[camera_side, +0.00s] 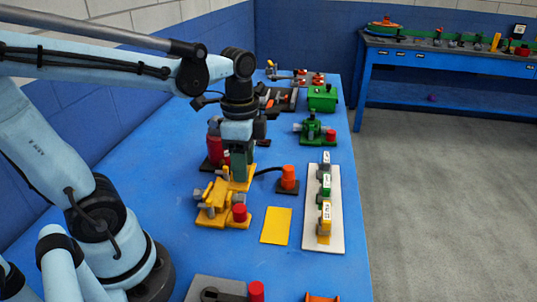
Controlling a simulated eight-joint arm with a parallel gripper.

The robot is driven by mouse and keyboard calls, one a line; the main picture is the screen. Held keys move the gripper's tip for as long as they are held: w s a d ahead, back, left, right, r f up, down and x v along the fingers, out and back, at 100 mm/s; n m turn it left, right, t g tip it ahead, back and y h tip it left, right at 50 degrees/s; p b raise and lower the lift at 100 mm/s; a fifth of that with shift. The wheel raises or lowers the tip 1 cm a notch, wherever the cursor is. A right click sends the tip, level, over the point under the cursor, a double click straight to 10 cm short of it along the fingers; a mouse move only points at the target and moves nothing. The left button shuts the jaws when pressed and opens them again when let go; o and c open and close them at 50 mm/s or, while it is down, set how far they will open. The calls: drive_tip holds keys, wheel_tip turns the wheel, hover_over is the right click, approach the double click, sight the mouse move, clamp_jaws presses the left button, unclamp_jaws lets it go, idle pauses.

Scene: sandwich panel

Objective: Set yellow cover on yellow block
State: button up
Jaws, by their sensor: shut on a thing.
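My gripper (239,172) points down over the blue table, behind the yellow fixture. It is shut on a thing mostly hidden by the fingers. A yellow piece (241,183) shows at the fingertips; I take it to be the yellow cover, but its shape is unclear. I cannot tell whether it touches the table or the fixture. An upright yellow block (325,217) with a white label stands at the near end of the white panel (336,239), to the right of and nearer than my gripper. A flat yellow plate (276,226) lies left of the panel.
A yellow fixture (214,205) with a red knob (239,213) stands close by my gripper. An orange button (288,176) with a black cable is to its right. Green (325,184) and whitish (326,160) blocks stand on the panel. A green device (314,130) stands behind.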

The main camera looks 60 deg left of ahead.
approach(221, 193)
drive_tip(key=shift+f, duration=0.6)
idle(0.4)
drive_tip(key=shift+f, duration=0.65)
idle(0.6)
drive_tip(key=shift+f, duration=0.25)
drive_tip(key=shift+f, duration=1.15)
idle(1.3)
drive_tip(key=o, duration=1.2)
drive_tip(key=shift+o, duration=0.3)
